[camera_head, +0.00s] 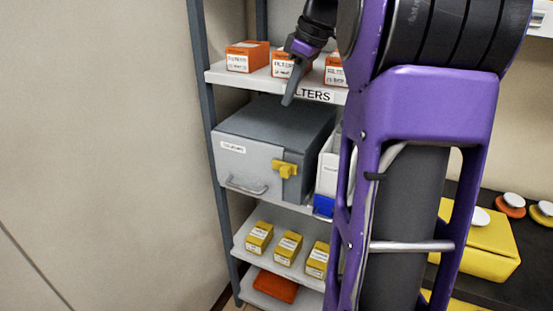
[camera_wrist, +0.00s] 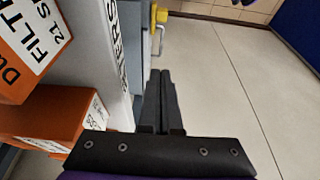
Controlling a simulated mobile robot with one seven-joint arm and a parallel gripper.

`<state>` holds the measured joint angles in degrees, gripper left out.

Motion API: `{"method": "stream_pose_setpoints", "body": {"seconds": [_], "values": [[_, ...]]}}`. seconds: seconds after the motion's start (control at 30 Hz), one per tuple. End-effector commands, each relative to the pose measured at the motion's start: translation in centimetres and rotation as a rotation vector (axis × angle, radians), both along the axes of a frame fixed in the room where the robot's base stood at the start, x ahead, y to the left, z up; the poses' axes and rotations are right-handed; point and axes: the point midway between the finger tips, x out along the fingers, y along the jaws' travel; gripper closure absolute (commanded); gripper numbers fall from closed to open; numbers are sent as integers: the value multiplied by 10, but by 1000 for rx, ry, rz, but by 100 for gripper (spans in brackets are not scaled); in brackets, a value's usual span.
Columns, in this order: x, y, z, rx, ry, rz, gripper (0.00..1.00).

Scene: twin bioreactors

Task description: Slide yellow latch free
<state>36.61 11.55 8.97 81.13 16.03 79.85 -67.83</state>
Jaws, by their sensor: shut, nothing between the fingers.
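The yellow latch (camera_head: 285,169) sits on the front of a grey box (camera_head: 250,165), toward the right side of its face. The box stands on the middle shelf of a rack and has a metal handle (camera_head: 246,187) low on its front. My gripper (camera_head: 288,101) is shut and empty, pointing down in front of the upper shelf, above the latch and apart from it. In the wrist view my fingers (camera_wrist: 161,75) are together, and the yellow latch (camera_wrist: 161,15) shows at the top, beyond the fingertips. Part of the latch is cut off there.
Orange filter boxes (camera_head: 247,57) stand on the upper shelf (camera_head: 262,79), close to my gripper. A white bin (camera_head: 327,170) stands right of the grey box. Several yellow boxes (camera_head: 289,248) are on the shelf below. The floor (camera_wrist: 225,90) in front is clear.

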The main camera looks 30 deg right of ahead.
Motion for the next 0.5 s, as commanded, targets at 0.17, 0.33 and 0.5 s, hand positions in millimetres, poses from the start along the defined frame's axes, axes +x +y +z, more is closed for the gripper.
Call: {"method": "stream_pose_setpoints", "body": {"seconds": [0.17,0.33,0.5], "values": [[1,0,-2,0,0,-1,100],[5,4,-19,1,2,-1,100],[13,11,-52,3,4,-1,100]]}}
